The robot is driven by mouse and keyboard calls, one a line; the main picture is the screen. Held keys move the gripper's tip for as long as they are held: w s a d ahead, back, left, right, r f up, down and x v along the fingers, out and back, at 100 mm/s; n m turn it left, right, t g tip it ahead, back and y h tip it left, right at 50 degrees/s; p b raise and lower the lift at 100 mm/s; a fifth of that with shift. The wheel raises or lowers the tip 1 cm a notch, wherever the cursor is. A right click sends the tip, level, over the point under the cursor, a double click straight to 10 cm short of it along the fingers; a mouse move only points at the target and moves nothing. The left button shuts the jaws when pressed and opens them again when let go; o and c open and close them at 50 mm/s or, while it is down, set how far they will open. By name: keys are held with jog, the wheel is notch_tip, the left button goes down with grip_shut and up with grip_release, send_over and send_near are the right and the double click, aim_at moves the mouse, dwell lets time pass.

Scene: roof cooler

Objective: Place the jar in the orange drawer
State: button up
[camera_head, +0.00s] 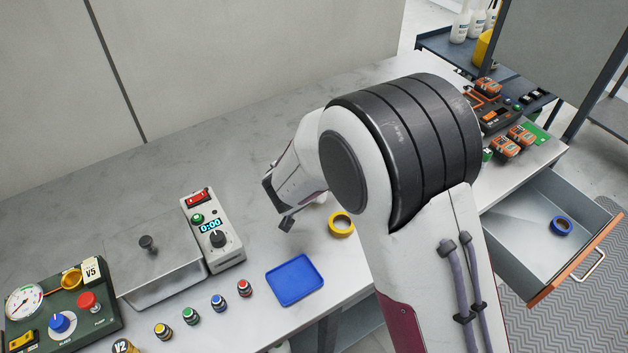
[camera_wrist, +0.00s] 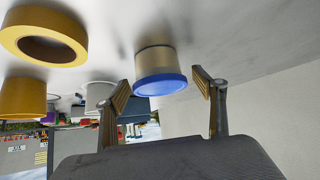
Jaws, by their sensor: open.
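A jar with a blue lid (camera_wrist: 160,78) stands between and slightly beyond the fingertips of my gripper (camera_wrist: 163,90) in the wrist view, which looks upside down. My gripper is open, with a finger to each side of the jar and visible gaps. In the head view my gripper (camera_head: 284,205) is low over the bench, and I cannot make out the jar behind my arm. The orange drawer (camera_head: 581,262) is pulled open at the right, below the bench top. A blue tape roll (camera_head: 561,226) lies in it.
A yellow tape roll (camera_head: 341,224) lies close to my gripper, with a blue tray (camera_head: 295,280) in front. A timer box (camera_head: 213,230), a lidded bin (camera_head: 160,270) and several small coloured knobs are to the left. Battery packs and a charger (camera_head: 497,115) occupy the bench's right end.

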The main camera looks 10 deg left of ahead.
jog(key=shift+r, duration=0.15)
jog(key=shift+v, duration=0.8)
jog(key=v, duration=1)
jog(key=shift+r, duration=0.2)
jog(key=shift+s+d, duration=0.1)
jog(key=s+d+r+m+g+h, duration=0.1)
jog(key=s+d+r, duration=0.3)
jog(key=d, duration=0.8)
jog(key=s+d+r+m+g+h, duration=0.15)
jog(key=d+r, duration=0.45)
jog(key=d, duration=0.6)
jog(key=s+d+r+n+y, duration=0.1)
jog(key=s+d, duration=0.2)
jog(key=s, duration=0.6)
jog(key=s+d+r+n+y, duration=0.1)
jog(key=s+d, duration=0.3)
jog(key=s, duration=0.5)
jog(key=shift+d+g, duration=0.15)
jog(key=shift+g, duration=0.3)
